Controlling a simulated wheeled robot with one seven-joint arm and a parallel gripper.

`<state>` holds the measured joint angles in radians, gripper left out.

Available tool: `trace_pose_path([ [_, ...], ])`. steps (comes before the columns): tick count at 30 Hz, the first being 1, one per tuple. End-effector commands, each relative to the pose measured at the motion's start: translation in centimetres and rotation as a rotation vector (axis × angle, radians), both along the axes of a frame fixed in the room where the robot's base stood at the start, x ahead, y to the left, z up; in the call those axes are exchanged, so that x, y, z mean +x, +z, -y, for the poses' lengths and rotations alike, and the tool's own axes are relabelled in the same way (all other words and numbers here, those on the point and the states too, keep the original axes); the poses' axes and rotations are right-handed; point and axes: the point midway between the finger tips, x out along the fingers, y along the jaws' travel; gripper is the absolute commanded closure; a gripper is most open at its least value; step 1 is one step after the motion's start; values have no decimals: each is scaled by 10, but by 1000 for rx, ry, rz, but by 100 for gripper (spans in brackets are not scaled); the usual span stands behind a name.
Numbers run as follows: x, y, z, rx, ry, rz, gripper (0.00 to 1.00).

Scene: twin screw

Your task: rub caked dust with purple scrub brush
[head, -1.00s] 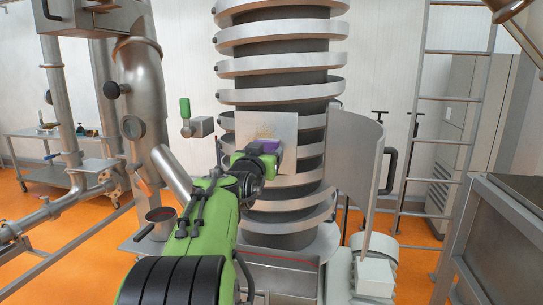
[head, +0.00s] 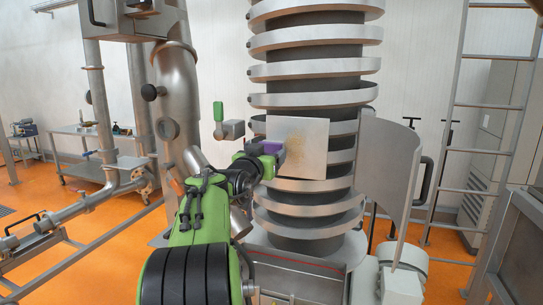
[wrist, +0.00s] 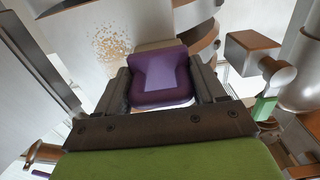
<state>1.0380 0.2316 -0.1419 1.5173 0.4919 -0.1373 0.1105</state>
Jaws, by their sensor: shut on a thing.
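The purple scrub brush (wrist: 160,80) is held between the two fingers of my gripper (wrist: 165,88) in the wrist view. In the head view the purple brush (head: 270,147) shows just past my gripper (head: 262,158), at the left edge of a flat metal plate (head: 310,160) on the spiral column. The caked dust (wrist: 112,43) is a speckled tan patch left of the brush in the wrist view. In the head view the dust (head: 293,137) is a faint brownish patch on the plate, right of the brush. I cannot tell whether the brush touches the plate.
A curved metal guard (head: 385,170) stands open right of the plate. A green-handled lever (head: 219,112) sits left of it. Steel pipes (head: 172,80) rise at the left, a ladder (head: 490,120) at the right. Orange floor (head: 100,220) shows at the left.

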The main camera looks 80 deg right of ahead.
Motion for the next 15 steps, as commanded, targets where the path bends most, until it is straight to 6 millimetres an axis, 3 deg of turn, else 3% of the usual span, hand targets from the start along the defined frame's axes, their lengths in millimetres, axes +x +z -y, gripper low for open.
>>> trace_pose_path([
  [4, 0, 16, -2, -5, 1, 2, 55],
  [15, -34, 13, -3, -4, -5, 0, 55],
])
